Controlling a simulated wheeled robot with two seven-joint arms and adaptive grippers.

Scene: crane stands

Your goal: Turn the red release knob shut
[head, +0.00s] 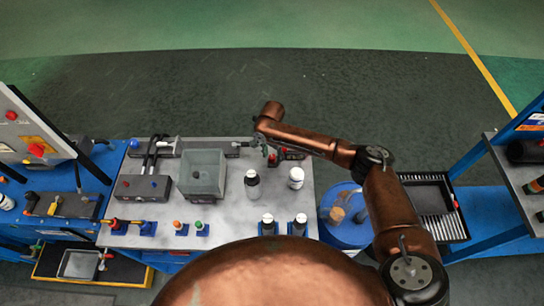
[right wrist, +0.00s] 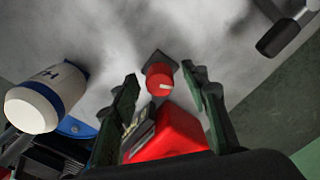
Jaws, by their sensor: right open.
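A round red knob (right wrist: 160,80) with a pale pointer mark sits on a small dark base on the grey bench top in the right wrist view. My right gripper (right wrist: 165,77) is open, with one green finger on each side of the knob and a visible gap to it. A red block (right wrist: 168,135) lies nearer the palm, between the fingers. In the head view my right gripper (head: 265,148) is at the bench's back edge, by a small red part (head: 273,160); the knob cannot be made out clearly there. My left gripper is not seen.
The bench (head: 225,228) carries a grey square bin (head: 202,173), a dark bottle with a white cap (head: 252,184), a white bottle (head: 296,178) and small coloured fittings. A white bottle with a blue band (right wrist: 45,97) stands close to the right gripper. A blue drum (head: 340,228) stands right of the bench.

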